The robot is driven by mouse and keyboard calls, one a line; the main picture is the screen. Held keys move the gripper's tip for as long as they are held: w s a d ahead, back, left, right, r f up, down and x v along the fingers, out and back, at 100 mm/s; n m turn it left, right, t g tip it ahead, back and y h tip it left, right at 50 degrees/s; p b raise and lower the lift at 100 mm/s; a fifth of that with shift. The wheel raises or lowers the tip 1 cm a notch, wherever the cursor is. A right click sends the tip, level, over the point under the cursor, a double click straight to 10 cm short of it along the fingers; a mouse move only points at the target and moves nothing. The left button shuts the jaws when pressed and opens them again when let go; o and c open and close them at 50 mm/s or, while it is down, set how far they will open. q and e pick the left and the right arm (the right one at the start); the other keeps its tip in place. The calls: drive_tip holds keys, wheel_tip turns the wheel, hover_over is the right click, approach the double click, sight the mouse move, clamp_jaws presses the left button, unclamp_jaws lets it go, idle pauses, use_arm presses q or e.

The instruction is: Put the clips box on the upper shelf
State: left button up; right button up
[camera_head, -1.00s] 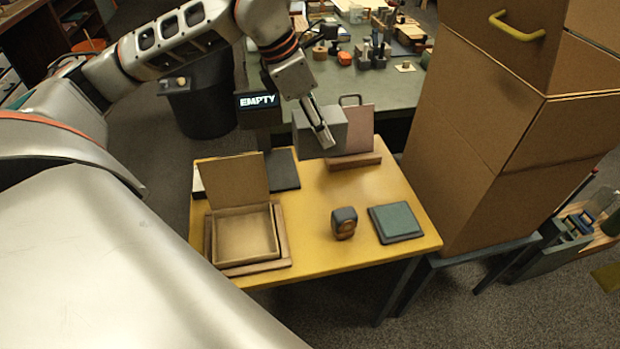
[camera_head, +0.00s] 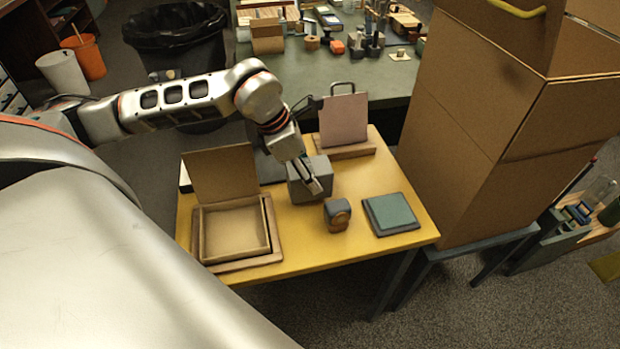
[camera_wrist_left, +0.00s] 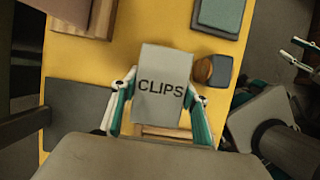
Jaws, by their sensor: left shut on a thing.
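The grey clips box (camera_head: 297,188) is in my left gripper (camera_head: 316,184), over the middle of the yellow table (camera_head: 345,248). In the left wrist view the box (camera_wrist_left: 158,110) shows its "CLIPS" lettering, with a finger of my left gripper (camera_wrist_left: 158,98) on each side. I cannot tell whether the box touches the table. My right gripper (camera_wrist_left: 298,53) shows small at the right edge of the left wrist view, its fingers apart and empty; it is outside the head view. I cannot make out the upper shelf for certain.
A dark block with an orange-brown face (camera_head: 338,214) stands close to the box. A green pad (camera_head: 391,213) lies right. An open box (camera_head: 204,234) is left, and a pink panel (camera_head: 344,119) stands behind. Tall cardboard boxes (camera_head: 470,130) rise at the right.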

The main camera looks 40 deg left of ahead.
use_arm(q)
drive_tip(key=shift+f, duration=1.05)
drive_tip(key=shift+f, duration=0.15)
drive_tip(key=o, duration=1.2)
drive_tip(key=shift+o, duration=0.2)
